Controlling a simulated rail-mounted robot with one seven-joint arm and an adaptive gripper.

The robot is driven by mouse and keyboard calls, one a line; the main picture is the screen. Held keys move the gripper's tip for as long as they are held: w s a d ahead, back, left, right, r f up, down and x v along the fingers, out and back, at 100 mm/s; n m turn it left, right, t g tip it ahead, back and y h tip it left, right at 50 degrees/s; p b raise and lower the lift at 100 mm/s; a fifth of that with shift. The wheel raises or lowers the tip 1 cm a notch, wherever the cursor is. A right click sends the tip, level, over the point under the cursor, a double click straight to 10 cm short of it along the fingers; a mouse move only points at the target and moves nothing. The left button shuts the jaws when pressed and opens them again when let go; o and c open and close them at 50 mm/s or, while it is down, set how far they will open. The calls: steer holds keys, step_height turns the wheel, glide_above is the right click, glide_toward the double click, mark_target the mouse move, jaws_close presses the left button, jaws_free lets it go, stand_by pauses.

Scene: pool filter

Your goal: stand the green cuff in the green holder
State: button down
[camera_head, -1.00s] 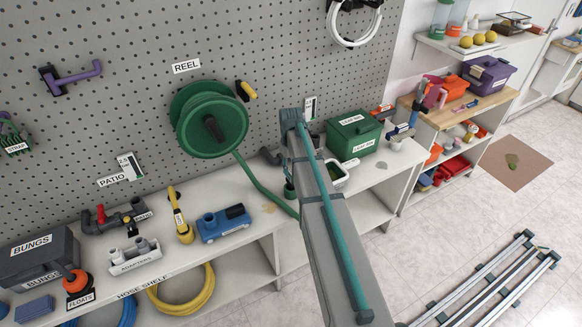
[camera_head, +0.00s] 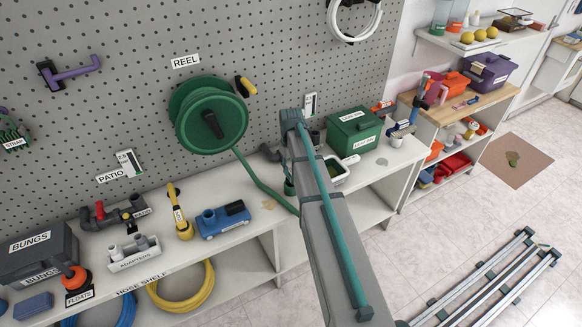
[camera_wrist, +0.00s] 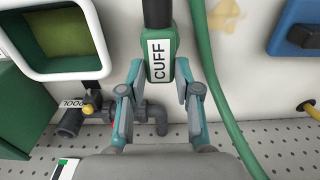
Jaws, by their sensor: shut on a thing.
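The green cuff (camera_wrist: 160,70), a block with a white CUFF label, sits between my gripper's fingertips (camera_wrist: 160,79) in the wrist view. The fingers close on it from both sides. A dark tube-shaped part (camera_wrist: 157,14) runs from it to the top edge of that view. In the head view my arm hides most of the grip; a small green piece (camera_head: 289,187) shows beside the arm, above the shelf. I cannot pick out the green holder with certainty, and I cannot tell whether the cuff touches anything beneath it.
A green hose (camera_head: 268,190) hangs from the reel (camera_head: 211,118) and runs close beside the grip. The blue pump (camera_head: 223,219) is left. Grey pipes (camera_wrist: 153,117) lie near the pegboard.

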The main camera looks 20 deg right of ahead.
steer(key=shift+f+b, duration=0.4)
steer(key=shift+f, duration=0.5)
steer(key=c, duration=0.7)
jaws_free()
steer(key=shift+r, duration=0.1)
steer(key=shift+r+p, duration=1.4)
steer(key=shift+r, duration=1.1)
